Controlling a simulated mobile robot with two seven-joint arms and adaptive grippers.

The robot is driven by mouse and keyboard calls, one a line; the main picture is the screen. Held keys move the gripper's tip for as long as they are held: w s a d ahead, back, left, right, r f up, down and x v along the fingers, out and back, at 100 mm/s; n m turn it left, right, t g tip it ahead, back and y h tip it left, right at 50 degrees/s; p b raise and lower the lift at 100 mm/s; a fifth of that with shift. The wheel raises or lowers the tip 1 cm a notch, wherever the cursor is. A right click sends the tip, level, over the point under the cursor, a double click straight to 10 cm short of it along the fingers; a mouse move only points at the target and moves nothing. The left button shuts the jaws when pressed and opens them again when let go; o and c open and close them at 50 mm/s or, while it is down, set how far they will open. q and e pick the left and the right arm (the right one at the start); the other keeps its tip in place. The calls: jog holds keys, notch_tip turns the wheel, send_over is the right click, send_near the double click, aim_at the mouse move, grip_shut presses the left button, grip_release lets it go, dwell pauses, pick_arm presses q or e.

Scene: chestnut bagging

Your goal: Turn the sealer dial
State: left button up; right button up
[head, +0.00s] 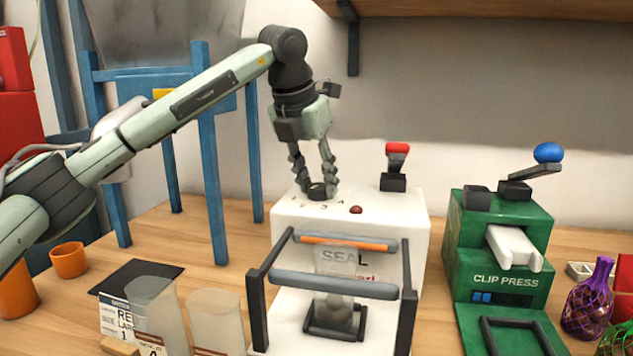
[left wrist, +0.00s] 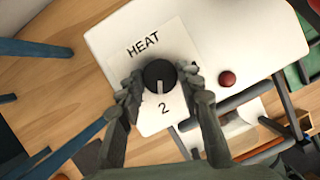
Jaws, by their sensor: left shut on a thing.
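The white sealer (head: 397,224) stands on the wooden table, marked SEAL on its front. Its black dial (head: 318,191) is on top at the left, with small numbers around it. In the left wrist view the dial (left wrist: 159,75) has a light pointer line toward the 2, under the word HEAT. My left gripper (head: 316,186) comes down from above and is shut on the dial, one finger on each side. It also shows in the left wrist view (left wrist: 159,82). My right gripper is not in view.
A red button (head: 356,210) and a red-topped lever (head: 397,150) are on the sealer's top near the dial. A clear bag (head: 335,310) stands in the sealer's front frame. The green clip press (head: 500,255) is to the right. Cups and bags stand at the left.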

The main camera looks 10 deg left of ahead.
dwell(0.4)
pick_arm(q)
jog(key=o, duration=1.2)
jog(key=shift+c, duration=0.2)
jog(key=v, duration=1.2)
